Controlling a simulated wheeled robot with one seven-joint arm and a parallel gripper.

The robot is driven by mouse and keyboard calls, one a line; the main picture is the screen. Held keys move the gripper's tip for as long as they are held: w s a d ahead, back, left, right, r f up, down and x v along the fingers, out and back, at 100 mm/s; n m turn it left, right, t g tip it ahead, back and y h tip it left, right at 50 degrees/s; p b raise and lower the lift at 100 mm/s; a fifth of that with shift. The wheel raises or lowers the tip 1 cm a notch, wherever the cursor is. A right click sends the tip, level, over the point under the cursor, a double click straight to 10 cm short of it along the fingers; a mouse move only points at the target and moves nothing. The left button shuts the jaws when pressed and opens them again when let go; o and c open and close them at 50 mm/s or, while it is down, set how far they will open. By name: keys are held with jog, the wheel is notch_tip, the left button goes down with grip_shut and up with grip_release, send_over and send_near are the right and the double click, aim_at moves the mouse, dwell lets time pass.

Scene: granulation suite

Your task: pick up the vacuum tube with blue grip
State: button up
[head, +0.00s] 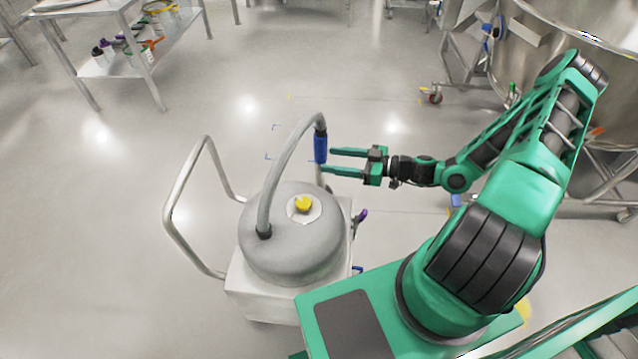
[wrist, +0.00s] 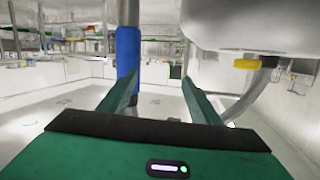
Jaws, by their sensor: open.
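The vacuum tube is a grey hose (head: 283,172) that arches up from the top of a round grey vacuum. Its blue grip (head: 320,147) hangs upright at the free end, and a grey wand shows below it. My gripper (head: 331,161) is open and empty, with its fingers pointing left toward the blue grip. In the wrist view the blue grip (wrist: 128,52) stands upright ahead of the fingertips (wrist: 160,84), nearer the left finger, whose tip overlaps its lower end. I cannot tell whether the fingers touch it.
The vacuum's domed body (head: 300,248) with a yellow knob (head: 303,203) sits on a white cart with a bent metal handle (head: 174,205). A steel shelf table (head: 140,65) stands at the back left. A large steel vessel (head: 545,62) stands at the right. The floor behind the vacuum is clear.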

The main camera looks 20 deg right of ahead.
jog(key=w+a+m+t+h, duration=0.1)
jog(key=w+a+t, duration=0.3)
jog(key=w, duration=0.8)
jog(key=shift+r+m+h, duration=0.2)
jog(key=shift+m+h, duration=0.1)
jog(key=shift+m, duration=0.1)
jog(key=c, duration=1.1)
